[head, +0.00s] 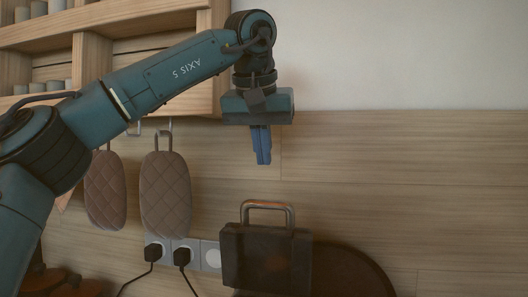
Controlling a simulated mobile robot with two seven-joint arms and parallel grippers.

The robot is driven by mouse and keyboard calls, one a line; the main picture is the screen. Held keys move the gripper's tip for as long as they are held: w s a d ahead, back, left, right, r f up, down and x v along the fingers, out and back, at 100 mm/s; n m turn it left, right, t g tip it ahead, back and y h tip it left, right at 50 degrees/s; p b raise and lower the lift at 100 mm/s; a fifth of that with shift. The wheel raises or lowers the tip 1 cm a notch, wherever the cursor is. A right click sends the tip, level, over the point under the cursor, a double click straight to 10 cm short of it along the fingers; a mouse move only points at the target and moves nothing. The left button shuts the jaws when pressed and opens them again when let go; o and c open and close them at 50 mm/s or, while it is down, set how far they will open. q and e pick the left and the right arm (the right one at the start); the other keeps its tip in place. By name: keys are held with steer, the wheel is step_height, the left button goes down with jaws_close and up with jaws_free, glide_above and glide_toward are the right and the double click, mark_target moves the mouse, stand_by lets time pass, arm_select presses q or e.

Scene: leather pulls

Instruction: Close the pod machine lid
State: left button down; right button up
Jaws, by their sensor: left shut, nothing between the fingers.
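The pod machine lid (265,262) shows at the bottom of the head view as a dark, boxy panel. It stands upright, with a metal loop handle (267,204) on its top edge. The rest of the machine is cut off by the bottom of the view. My left gripper (262,160) points straight down above the handle, with blue fingers together and nothing between them. A gap shows between the fingertips and the handle in the picture; the depth between them is hard to tell. My right gripper is out of view.
Two quilted brown mitts (166,195) hang on hooks at the left. A wooden shelf (90,62) with grey cups is at the upper left. Wall sockets (211,256) with two black plugs sit left of the lid. A dark rounded board (352,272) is behind it. The right side is clear wall.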

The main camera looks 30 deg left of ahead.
mark_target(262, 224)
arm_select(q)
step_height(262, 224, down, 7)
steer(key=shift+s+r+b, duration=0.15)
steer(key=shift+b, duration=0.2)
steer(key=shift+s+d, duration=0.1)
steer(key=shift+s, duration=0.05)
stand_by(0.3)
